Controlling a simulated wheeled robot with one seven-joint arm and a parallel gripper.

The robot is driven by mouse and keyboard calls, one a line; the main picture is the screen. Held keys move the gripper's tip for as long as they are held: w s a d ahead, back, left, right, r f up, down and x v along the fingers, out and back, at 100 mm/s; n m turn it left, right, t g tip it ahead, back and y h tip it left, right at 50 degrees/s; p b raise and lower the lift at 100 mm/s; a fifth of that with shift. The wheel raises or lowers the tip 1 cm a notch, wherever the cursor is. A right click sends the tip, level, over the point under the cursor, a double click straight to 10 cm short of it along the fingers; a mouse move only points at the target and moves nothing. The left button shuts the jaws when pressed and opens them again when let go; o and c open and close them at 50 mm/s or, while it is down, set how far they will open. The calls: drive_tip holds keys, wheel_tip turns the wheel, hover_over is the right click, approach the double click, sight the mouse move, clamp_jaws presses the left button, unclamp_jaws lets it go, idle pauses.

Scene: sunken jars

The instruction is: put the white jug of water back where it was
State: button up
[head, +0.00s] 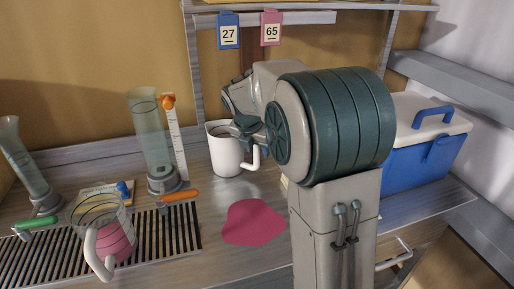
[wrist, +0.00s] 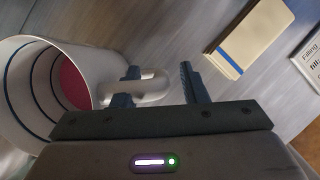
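The white jug (head: 226,155) stands upright at the back of the bench, near the middle of the head view. Its handle points right, toward my arm. My gripper (head: 250,130) is at its upper right side, partly hidden by my wrist. In the wrist view the jug (wrist: 25,100) is at the left, with dark rings and a pink-red area inside. The fingers of my gripper (wrist: 160,84) are apart. One is in the handle loop and the other is outside it, with a gap to the handle (wrist: 152,88).
A clear jug (head: 115,215) with pink contents stands on the slatted grille (head: 185,232) at front left. Tall cylinders (head: 150,130) stand behind. A flat pink patch (head: 252,222) lies on the bench. A blue cooler (head: 425,150) is at right.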

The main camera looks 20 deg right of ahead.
drive_tip(key=shift+r, duration=0.15)
drive_tip(key=p+v, duration=0.2)
drive_tip(key=v, duration=1)
drive_tip(key=s+f+m+y, duration=0.1)
drive_tip(key=s+f+m, duration=0.3)
drive_tip(key=s+m, duration=0.4)
drive_tip(key=s+a+f+m+g+y, duration=0.1)
drive_tip(key=s+f+m, duration=0.3)
drive_tip(key=s+m, duration=0.4)
drive_tip(key=s+f+m+y, duration=0.1)
drive_tip(key=s+f+m, duration=0.3)
drive_tip(key=s+m, duration=0.4)
drive_tip(key=m, duration=0.3)
drive_tip(key=shift+a, duration=0.35)
